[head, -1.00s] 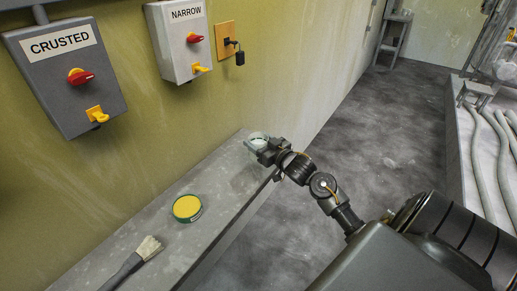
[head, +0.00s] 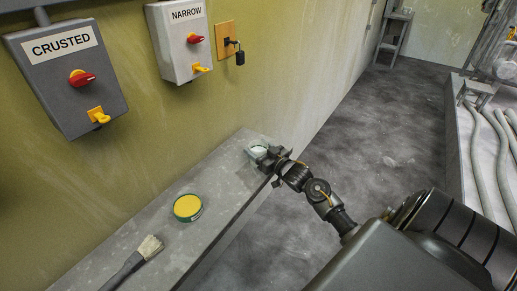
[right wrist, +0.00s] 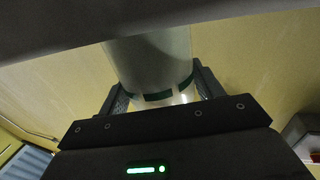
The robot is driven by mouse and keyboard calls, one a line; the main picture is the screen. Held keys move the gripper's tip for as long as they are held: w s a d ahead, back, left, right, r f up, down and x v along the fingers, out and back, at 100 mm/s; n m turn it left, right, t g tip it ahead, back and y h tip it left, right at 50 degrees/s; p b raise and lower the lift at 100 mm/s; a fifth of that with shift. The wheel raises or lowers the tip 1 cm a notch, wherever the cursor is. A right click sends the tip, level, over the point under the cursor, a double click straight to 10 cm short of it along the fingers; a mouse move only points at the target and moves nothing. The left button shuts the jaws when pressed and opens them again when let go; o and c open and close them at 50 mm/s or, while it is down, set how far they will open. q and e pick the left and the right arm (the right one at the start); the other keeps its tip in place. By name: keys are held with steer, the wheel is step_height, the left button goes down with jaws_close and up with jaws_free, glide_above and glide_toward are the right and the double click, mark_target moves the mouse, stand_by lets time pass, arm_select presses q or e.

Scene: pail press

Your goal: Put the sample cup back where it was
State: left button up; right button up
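The sample cup (head: 257,146) is pale with a dark green band and is near the far end of the grey ledge (head: 215,170). My right gripper (head: 261,153) is at the cup, coming from the right. In the right wrist view its two fingers (right wrist: 162,93) are on either side of the cup (right wrist: 152,62), closed on it. The cup looks upright; I cannot tell whether its base touches the ledge. My left gripper is not in view.
A round tin with a yellow top (head: 187,207) and a brush (head: 138,260) lie nearer on the ledge. Switch boxes marked CRUSTED (head: 68,80) and NARROW (head: 180,42) and a padlock plate (head: 226,42) hang on the wall. The ledge between tin and cup is clear.

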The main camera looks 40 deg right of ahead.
steer(key=o, duration=0.3)
steer(key=shift+r, duration=0.15)
steer(key=s+b, duration=0.1)
steer(key=s, duration=1.1)
steer(key=shift+d, duration=0.2)
